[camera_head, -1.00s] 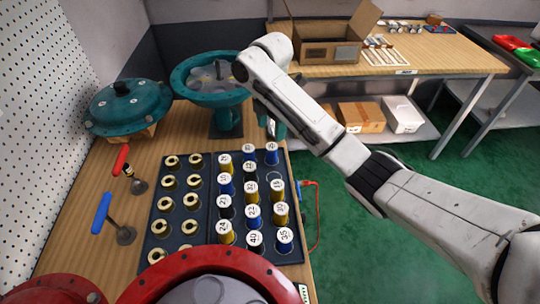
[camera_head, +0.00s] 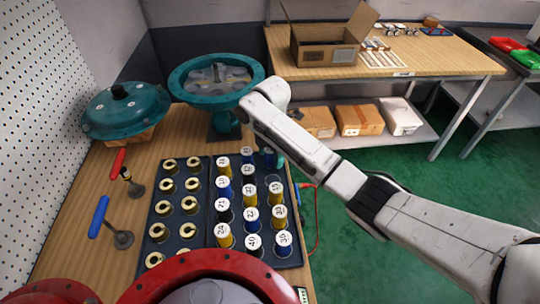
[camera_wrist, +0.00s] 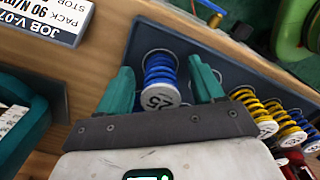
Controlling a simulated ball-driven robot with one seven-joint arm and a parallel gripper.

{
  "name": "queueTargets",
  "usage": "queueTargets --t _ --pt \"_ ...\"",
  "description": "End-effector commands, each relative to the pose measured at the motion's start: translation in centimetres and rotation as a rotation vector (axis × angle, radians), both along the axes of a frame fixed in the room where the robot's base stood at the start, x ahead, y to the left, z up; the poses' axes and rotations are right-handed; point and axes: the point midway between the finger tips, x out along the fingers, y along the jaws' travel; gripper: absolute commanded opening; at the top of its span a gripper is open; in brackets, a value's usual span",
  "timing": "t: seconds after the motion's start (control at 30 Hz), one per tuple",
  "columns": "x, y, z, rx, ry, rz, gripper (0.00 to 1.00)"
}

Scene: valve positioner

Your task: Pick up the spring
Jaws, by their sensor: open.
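In the wrist view a blue coil spring (camera_wrist: 160,68) with a white numbered cap stands in the dark tray (camera_wrist: 215,55), between the two teal fingers of my gripper (camera_wrist: 162,72). The fingers are open, one on either side, with visible gaps to the spring. Several yellow and blue springs (camera_wrist: 268,118) stand in a row to the right. In the head view the spring tray (camera_head: 199,230) holds rows of numbered yellow, blue and dark springs. My gripper is mostly hidden behind my arm there, at the tray's far right corner, near a blue spring (camera_head: 268,159).
A job card (camera_wrist: 52,17) lies at upper left in the wrist view. Brass rings (camera_head: 170,184) fill the tray's left half. A teal actuator bowl (camera_head: 216,75) stands behind the tray, and a red flange (camera_head: 205,264) in front. Red and blue levers (camera_head: 99,217) are at left.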

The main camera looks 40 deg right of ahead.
Motion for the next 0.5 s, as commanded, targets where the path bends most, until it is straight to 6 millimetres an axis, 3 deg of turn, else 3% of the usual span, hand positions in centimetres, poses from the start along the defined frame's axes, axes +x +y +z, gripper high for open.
queueTargets --t 0.07,0.5 --pt "0.01 0.0 0.02 0.0 0.0 0.0 0.64" --pt "0.01 0.0 0.06 0.0 0.0 0.0 0.22"
